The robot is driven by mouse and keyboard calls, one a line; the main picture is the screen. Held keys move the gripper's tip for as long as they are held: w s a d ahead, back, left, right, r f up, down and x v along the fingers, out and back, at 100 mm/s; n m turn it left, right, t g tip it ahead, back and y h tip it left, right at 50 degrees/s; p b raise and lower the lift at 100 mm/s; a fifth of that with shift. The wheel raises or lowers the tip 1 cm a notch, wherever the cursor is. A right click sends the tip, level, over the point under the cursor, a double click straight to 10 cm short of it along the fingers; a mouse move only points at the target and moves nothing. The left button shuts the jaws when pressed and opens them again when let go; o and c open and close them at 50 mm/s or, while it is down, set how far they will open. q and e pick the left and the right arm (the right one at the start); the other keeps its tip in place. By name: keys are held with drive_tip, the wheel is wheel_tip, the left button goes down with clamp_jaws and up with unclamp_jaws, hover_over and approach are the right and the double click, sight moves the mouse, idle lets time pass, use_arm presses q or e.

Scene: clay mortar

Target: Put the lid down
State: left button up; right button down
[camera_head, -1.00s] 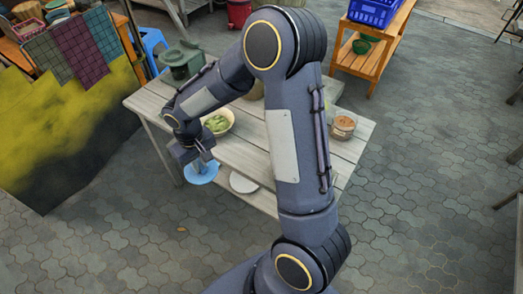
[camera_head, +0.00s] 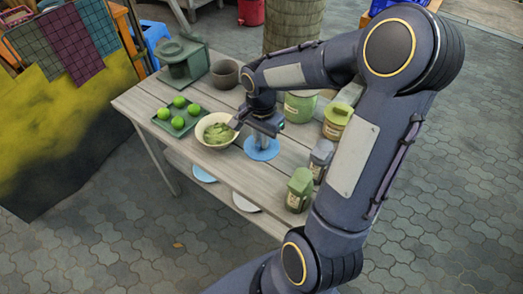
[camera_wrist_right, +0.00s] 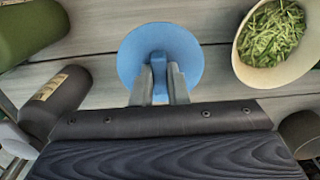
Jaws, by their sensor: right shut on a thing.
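The blue round lid (camera_head: 262,150) is under my right gripper (camera_head: 262,128), over the wooden table (camera_head: 225,168). In the right wrist view the lid (camera_wrist_right: 190,50) is a flat blue disc with a blue knob. The fingers of my right gripper (camera_wrist_right: 160,82) are shut on that knob. The lid looks level and close to the tabletop; I cannot tell whether it touches it. A cream bowl of green shreds (camera_head: 215,131) is just left of the lid, and it also shows in the wrist view (camera_wrist_right: 285,75). My left gripper is not in view.
A tray of green fruit (camera_head: 176,117) and a grey-brown cup (camera_head: 225,74) stand on the table. Several jars, including a green-lidded one (camera_head: 299,190), line the right side. Pale discs (camera_head: 203,173) lie on the lower shelf. Bare planks lie in front of the lid.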

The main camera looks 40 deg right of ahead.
sight(261, 152)
wheel_tip(261, 152, down, 6)
drive_tip(key=shift+r, duration=0.1)
idle(0.4)
drive_tip(key=shift+f+b, duration=0.2)
drive_tip(key=shift+b, duration=0.15)
drive_tip(key=c, duration=1.4)
unclamp_jaws()
drive_tip(key=shift+c, duration=0.2)
drive_tip(key=shift+r, duration=0.15)
